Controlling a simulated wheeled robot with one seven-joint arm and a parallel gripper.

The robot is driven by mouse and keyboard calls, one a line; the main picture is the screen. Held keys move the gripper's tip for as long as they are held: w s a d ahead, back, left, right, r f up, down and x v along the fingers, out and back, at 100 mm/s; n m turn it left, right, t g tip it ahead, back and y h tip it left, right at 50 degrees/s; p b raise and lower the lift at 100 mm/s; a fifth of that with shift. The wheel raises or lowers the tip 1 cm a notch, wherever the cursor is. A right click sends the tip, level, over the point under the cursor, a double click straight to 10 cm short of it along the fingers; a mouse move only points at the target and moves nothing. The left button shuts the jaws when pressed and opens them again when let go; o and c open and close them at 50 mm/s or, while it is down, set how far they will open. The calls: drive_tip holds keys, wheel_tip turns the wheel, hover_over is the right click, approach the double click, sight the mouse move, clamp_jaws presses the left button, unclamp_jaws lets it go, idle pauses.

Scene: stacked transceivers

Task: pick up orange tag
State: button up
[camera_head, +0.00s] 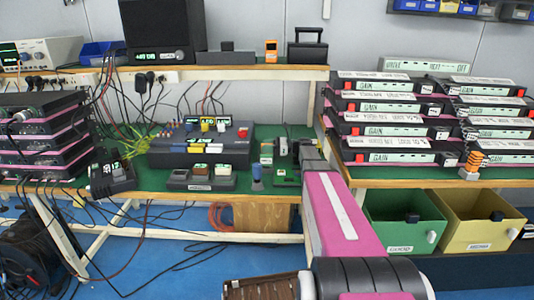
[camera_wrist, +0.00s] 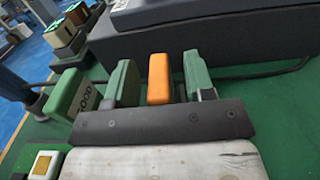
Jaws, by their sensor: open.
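The orange tag (camera_wrist: 159,78) is a small upright block near the middle of the wrist view. My gripper (camera_wrist: 160,72) is open, with one green finger on each side of the tag. Narrow gaps show between the fingers and the tag, so it is not clasped. The tag's lower end is hidden behind the dark bar of my gripper. In the head view my gripper (camera_head: 296,152) is over the green mat at the middle of the bench, and I cannot make out the tag there.
A green block marked GOOD (camera_wrist: 78,97) stands close beside the left finger. A large dark case (camera_wrist: 215,42) lies just beyond the tag. The grey holder with small tiles (camera_head: 201,180) stands to the left. Stacked transceivers (camera_head: 392,133) fill the right bench.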

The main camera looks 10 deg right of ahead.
clamp_jaws()
